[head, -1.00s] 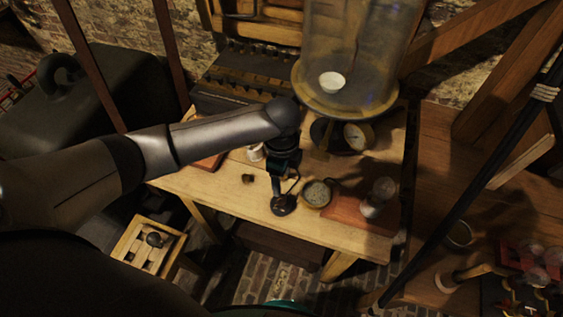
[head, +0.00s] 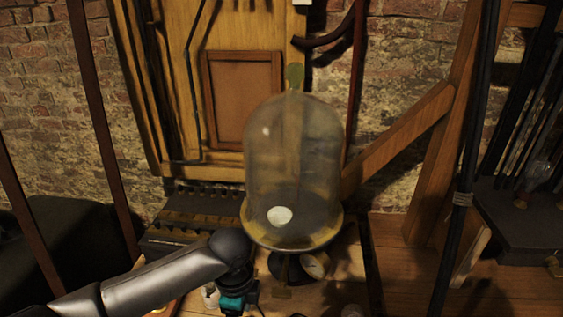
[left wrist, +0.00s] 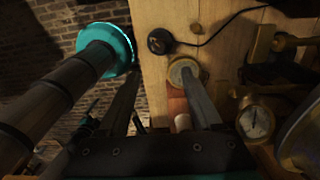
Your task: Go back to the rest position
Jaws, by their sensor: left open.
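My left arm comes in from the lower left in the head view. Its wrist, with a teal band (head: 232,303), is at the bottom edge, left of the glass bell jar, and its fingertips are cut off. In the left wrist view my left gripper (left wrist: 160,78) has its two fingers wide apart with nothing held between them. The fingers hang above the wooden table (left wrist: 152,85), and the right finger partly covers a round dish (left wrist: 178,70). My right gripper is in neither view.
The glass bell jar (head: 295,150) stands right of my left wrist, with a white cup (head: 280,216) inside. A dial gauge (head: 315,265) is under it. A small white jar (head: 209,296) is beside my wrist. A black round piece with a cable (left wrist: 160,41) lies on the table.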

